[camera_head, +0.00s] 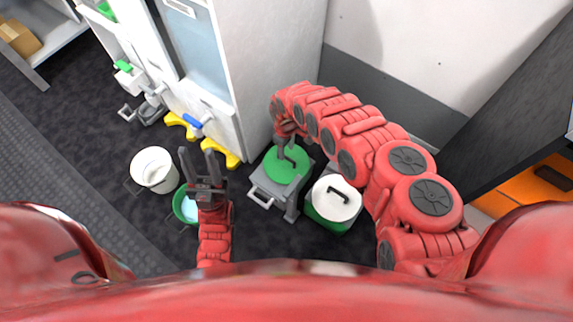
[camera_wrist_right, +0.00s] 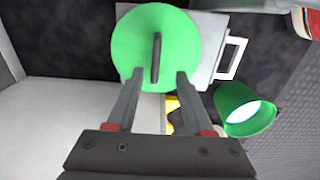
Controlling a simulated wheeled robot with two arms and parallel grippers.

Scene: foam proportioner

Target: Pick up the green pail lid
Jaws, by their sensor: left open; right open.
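The green pail lid (camera_head: 284,167) is a round green disc with a dark upright handle, lying on a grey stand (camera_head: 262,186) in the head view. In the right wrist view the lid (camera_wrist_right: 178,40) lies just beyond my right gripper (camera_wrist_right: 160,76), whose two fingers are open on either side of the handle's line. The near lid edge overlaps the fingertips in the picture; I cannot tell whether they touch. In the head view my right gripper (camera_head: 285,143) is over the lid and partly hidden by the arm. My left gripper (camera_head: 201,160) is open and empty, near the green pail (camera_head: 181,208).
A white pail (camera_head: 154,170) stands left of the green pail. A green container with a white lid (camera_head: 334,199) stands right of the stand. A grey cabinet (camera_head: 275,60) and yellow feet (camera_head: 222,152) are behind. Dark floor lies open at the left.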

